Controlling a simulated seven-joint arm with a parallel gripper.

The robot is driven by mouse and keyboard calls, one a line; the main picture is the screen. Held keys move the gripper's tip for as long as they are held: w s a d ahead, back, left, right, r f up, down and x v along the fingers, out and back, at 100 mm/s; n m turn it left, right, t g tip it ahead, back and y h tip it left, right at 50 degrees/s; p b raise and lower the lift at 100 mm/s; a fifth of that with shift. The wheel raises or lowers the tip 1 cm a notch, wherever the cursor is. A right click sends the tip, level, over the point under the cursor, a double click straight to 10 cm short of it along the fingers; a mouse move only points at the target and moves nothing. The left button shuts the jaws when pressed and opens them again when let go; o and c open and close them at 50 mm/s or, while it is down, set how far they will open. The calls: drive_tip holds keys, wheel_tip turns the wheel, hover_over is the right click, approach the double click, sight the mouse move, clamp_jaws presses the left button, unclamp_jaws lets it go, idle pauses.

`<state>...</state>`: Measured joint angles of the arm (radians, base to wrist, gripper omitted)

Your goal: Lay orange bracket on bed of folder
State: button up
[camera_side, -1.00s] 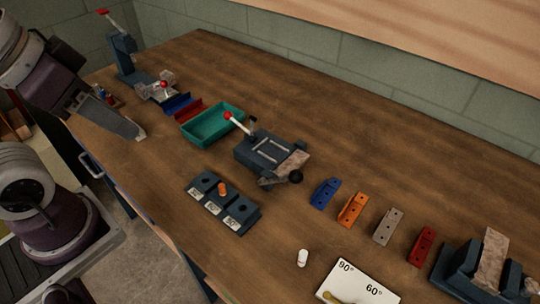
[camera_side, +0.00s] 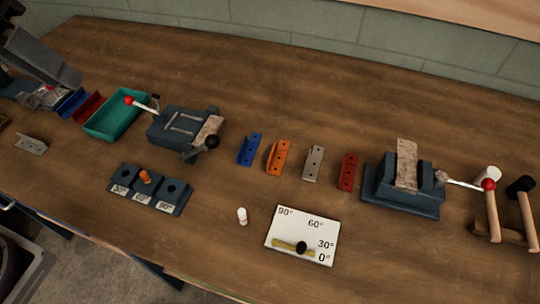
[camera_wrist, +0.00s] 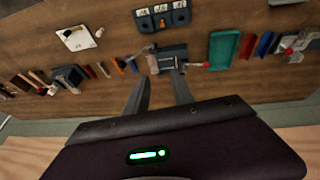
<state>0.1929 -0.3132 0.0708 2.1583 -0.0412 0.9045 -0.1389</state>
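The orange bracket (camera_side: 278,157) lies on the bench in a row of similar brackets, between a blue one and a grey one. It also shows small in the wrist view (camera_wrist: 120,63). What looks like the folder (camera_side: 175,128) is a dark block with light rails, a red-knobbed lever, a mottled plate and a black ball, left of the brackets. It also shows in the wrist view (camera_wrist: 168,52). No bracket is on its bed. My gripper (camera_wrist: 162,76) has its fingers apart and nothing between them, above the bench. In the side view only my arm shows, at the upper left.
Blue (camera_side: 250,149), grey (camera_side: 313,163) and red (camera_side: 347,172) brackets share the row. A clamp-like block (camera_side: 400,203) and mallets stand right. A green tray (camera_side: 115,115) is left. A three-hole block (camera_side: 150,190) and angle board (camera_side: 303,236) lie in front. The back bench is clear.

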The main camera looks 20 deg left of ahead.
drive_tip(key=w+d+f+g, duration=0.1)
drive_tip(key=w+d+f, duration=0.3)
drive_tip(key=w+d, duration=0.55)
drive_tip(key=g+y, duration=0.1)
drive_tip(key=g, duration=0.1)
hover_over(273, 150)
drive_tip(key=s, duration=0.2)
wheel_tip(273, 150, down, 18)
drive_tip(key=f, duration=0.2)
drive_tip(key=w+f, duration=0.1)
drive_tip(key=f, duration=0.2)
drive_tip(key=w+f, duration=0.1)
drive_tip(key=f, duration=0.1)
drive_tip(key=shift+w+f, duration=0.1)
drive_tip(key=shift+f, duration=0.1)
clamp_jaws()
